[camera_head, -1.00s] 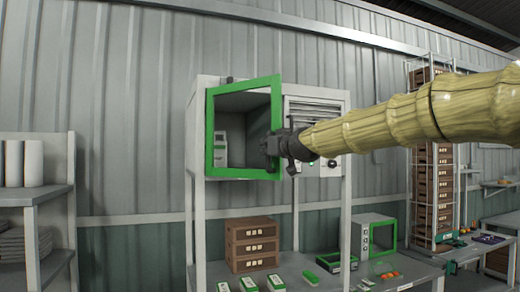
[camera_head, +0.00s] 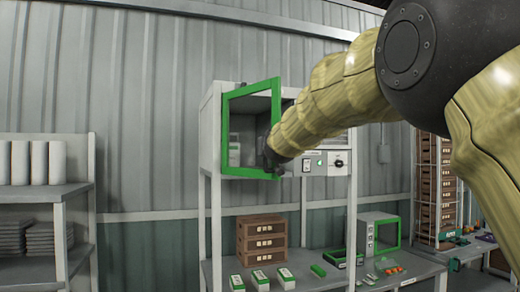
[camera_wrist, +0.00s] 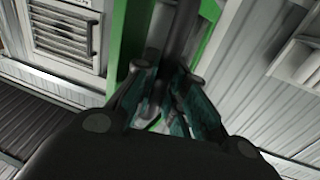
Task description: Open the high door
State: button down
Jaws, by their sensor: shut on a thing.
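The high door (camera_head: 251,86) is a green frame with a clear pane on the raised white cabinet (camera_head: 212,120). It stands ajar, with its right edge swung out from the cabinet and its left edge near the cabinet's left side. My gripper (camera_head: 272,160) is at the lower part of the door's right edge, partly hidden by my arm. In the wrist view my gripper (camera_wrist: 172,90) is closed around a dark upright bar, the door handle (camera_wrist: 182,35), with the green door frame (camera_wrist: 207,45) behind it. A pale box stands inside the cabinet.
A panel with a knob (camera_head: 338,162) is right of the door. Below, a table holds stacked brown crates (camera_head: 261,240), small green-and-white boxes (camera_head: 261,279) and a low green-framed cabinet (camera_head: 378,235). A grey shelf (camera_head: 60,192) stands at left.

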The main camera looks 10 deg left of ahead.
jog(key=shift+f, duration=0.1)
dwell(0.4)
jog(key=c, duration=1.5)
grip_release()
jog(key=shift+s, duration=0.1)
jog(key=shift+o, duration=0.2)
jog(key=v, duration=1.2)
